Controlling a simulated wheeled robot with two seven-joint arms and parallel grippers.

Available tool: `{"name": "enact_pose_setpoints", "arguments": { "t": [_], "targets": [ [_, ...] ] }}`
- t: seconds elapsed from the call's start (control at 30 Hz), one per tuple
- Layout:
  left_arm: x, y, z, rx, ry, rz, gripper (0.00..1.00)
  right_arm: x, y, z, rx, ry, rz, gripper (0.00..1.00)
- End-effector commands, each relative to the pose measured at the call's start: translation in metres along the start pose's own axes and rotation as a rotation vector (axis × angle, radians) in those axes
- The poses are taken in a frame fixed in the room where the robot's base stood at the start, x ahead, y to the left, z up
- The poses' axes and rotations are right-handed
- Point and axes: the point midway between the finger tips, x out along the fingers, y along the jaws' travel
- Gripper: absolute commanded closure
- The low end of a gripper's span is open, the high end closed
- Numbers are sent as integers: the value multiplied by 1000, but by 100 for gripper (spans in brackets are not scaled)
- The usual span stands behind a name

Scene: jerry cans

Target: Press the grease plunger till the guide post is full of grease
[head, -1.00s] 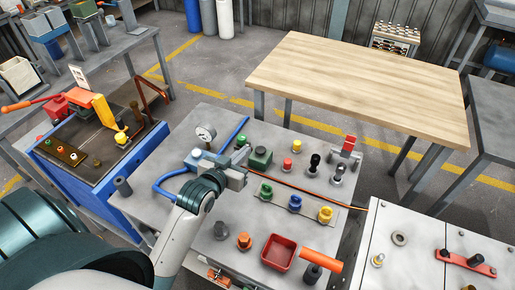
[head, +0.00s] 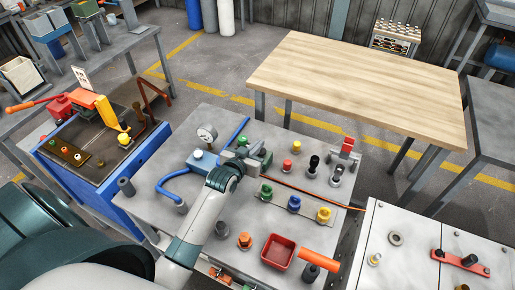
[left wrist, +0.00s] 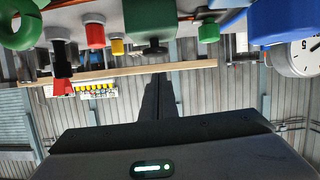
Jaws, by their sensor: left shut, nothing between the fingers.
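My left gripper (head: 250,158) is shut and empty, low over the grey bench, beside the green block (head: 266,158) and partly covering it. In the left wrist view its dark shut fingers (left wrist: 158,100) point toward the same green block (left wrist: 150,25), which appears upside down. Which fitting is the grease plunger or the guide post cannot be told by sight. Candidates are the red-capped post (head: 287,164), the black-knobbed post (head: 313,163) and the orange-topped post (head: 244,240). No grease is visible. My right gripper is not in view.
A pressure gauge (head: 207,133) and a blue box (head: 199,160) with a blue hose stand left of the gripper. Green, blue and yellow clamps (head: 294,203) sit on a strip in front. A red tray (head: 277,252) lies near the front edge. The wooden table (head: 360,80) behind is clear.

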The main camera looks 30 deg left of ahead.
Motion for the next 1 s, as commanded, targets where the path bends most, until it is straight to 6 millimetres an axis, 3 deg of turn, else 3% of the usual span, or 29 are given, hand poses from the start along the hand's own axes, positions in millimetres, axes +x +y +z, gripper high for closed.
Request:
{"name": "enact_pose_setpoints", "arguments": {
  "t": [0.2,0.63,0.83,1.0],
  "targets": [
    [4,0,18,1,1,0,100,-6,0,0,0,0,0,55],
    [5,0,22,1,2,0,100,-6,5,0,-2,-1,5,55],
    [12,0,44,1,0,1,100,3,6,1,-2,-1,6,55],
    [12,0,47,0,-6,1,100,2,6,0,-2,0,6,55]
  ]
}}
